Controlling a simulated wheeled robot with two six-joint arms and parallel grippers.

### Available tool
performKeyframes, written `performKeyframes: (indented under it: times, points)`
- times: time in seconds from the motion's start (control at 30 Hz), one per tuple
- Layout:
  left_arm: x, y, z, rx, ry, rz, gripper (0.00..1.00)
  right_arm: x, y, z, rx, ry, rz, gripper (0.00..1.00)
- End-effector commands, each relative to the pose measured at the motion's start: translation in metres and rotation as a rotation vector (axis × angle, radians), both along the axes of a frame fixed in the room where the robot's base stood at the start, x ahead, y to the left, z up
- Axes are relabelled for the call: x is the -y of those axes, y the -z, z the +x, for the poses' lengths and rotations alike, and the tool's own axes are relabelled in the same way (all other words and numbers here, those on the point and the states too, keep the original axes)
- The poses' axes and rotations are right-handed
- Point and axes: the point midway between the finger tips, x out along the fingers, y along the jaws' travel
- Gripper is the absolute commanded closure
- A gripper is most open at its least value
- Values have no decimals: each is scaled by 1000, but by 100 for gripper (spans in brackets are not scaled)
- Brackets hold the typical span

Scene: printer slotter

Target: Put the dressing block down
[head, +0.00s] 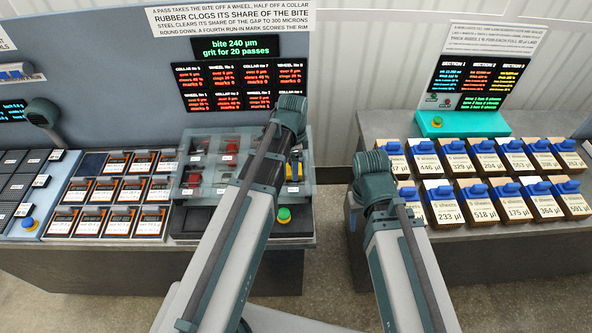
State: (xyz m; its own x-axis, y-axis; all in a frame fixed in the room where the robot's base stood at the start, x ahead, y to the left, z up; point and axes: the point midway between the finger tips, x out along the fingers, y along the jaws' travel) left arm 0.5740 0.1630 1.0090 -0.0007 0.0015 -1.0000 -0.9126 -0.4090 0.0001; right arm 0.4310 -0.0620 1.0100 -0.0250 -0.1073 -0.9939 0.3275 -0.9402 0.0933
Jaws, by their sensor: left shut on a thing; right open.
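My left arm reaches up over the grey tool station (309,222). The end of the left arm, at my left gripper (290,115), is above the back right of the station. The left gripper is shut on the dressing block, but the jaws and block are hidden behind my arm. Whether the block touches anything below cannot be told. A yellow and dark piece (297,166) shows in the station just below. The end of my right arm, at my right gripper (374,175), is by the left edge of the right bench. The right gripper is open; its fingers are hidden.
A tray of dark labelled cards (110,190) lies left of the station. A green button (284,215) sits at its front right. Blue-topped labelled boxes (480,207) stand in two rows on the right bench (500,235). A gap separates the benches.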

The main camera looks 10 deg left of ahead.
Motion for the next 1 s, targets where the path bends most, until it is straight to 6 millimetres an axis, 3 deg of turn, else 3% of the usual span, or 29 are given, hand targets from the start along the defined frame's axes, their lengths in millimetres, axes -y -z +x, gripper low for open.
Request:
performKeyframes:
  times: [0.33,0.37,0.5,1.0]
  points:
    - [0,3,0,0,-1,0,100,0,3,0,0,0,0,50]
    - [0,2,0,0,-1,0,30,0,2,0,0,0,0,50]
    - [0,1,0,0,-1,0,5,0,1,0,0,0,0,50]
    - [0,-6,0,0,-1,0,5,0,-6,0,0,0,0,50]
